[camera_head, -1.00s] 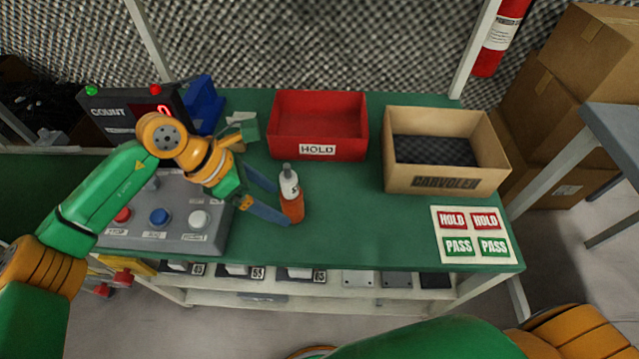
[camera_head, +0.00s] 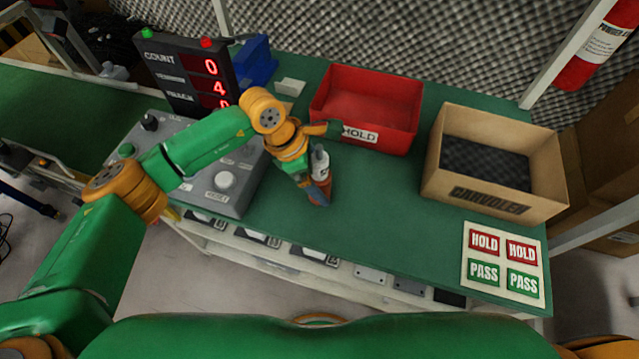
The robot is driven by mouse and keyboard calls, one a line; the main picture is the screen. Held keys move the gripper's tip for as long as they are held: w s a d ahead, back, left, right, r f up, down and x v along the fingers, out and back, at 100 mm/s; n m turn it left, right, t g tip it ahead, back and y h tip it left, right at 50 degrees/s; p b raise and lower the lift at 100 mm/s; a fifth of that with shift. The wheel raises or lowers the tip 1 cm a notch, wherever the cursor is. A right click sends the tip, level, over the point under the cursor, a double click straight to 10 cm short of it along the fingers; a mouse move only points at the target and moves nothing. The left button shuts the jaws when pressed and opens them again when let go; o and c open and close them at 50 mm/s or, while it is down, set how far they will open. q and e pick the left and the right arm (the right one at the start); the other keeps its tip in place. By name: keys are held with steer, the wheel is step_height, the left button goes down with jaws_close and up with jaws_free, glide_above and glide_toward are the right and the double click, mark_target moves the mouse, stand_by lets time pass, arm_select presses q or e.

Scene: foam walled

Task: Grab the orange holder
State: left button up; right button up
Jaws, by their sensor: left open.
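The orange holder (camera_head: 327,184) stands upright on the green bench, left of centre, as a small bottle-like thing with a grey and white upper part and an orange lower part. My left gripper (camera_head: 318,193) is open and right at the holder. One blue finger shows across its lower front left. The other finger is mostly hidden, so I cannot tell whether the fingers touch the holder. My right gripper is out of view.
A red HOLD bin (camera_head: 385,140) stands behind the holder. A cardboard box (camera_head: 490,196) is to the right, with a HOLD/PASS card (camera_head: 502,262) in front. A grey button panel (camera_head: 238,198) and a counter display (camera_head: 185,75) are left. Bench between holder and card is clear.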

arm_select(q)
jaws_close()
